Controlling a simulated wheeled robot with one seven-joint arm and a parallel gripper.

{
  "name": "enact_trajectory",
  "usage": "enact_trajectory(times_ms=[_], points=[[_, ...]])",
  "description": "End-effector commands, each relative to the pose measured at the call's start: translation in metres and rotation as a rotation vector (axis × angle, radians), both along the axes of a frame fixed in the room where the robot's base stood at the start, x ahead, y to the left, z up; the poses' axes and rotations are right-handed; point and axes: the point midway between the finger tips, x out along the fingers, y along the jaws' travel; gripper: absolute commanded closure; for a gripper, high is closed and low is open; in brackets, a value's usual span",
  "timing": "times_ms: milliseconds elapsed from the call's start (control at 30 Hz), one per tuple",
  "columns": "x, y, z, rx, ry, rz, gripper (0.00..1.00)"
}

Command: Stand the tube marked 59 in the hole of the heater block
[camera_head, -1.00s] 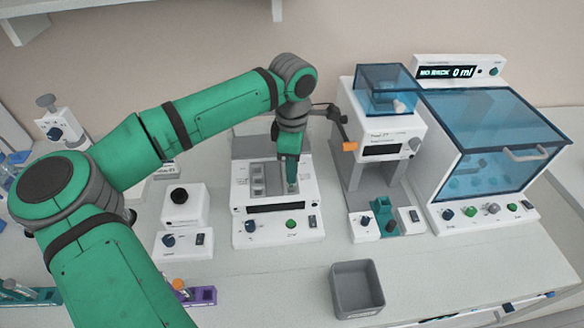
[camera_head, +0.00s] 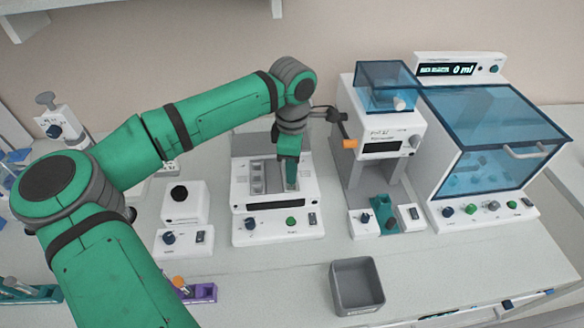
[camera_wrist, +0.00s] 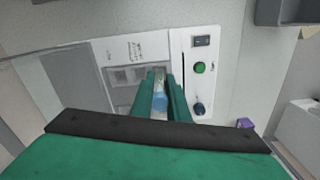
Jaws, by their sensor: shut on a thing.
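My gripper (camera_head: 292,184) points down over the right part of a white instrument with a grey block, which looks like the heater block (camera_head: 240,205). In the wrist view my gripper (camera_wrist: 161,78) is shut on a slim clear tube with blue at its near end (camera_wrist: 160,101). The tube lies between the two green fingers; its mark cannot be read. The grey block shows square openings (camera_wrist: 124,76) to the left of the fingers in the wrist view. The tube's lower end is hidden, so I cannot tell whether it is in a hole.
A small white unit with a black knob (camera_head: 183,203) stands to the left. A dispenser-like machine (camera_head: 385,135) and a blue-lidded cabinet (camera_head: 490,150) stand to the right. A grey open bin (camera_head: 357,288) is in front, with bare bench around it.

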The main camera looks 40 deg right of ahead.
Motion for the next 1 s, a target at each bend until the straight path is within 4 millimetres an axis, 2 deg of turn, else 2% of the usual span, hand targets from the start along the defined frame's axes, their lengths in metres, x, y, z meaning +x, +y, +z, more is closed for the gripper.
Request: enact_trajectory(times_ms=[1000], points=[[-0.002,-0.002,-0.013,-0.001,0.0,-0.002,0.98]])
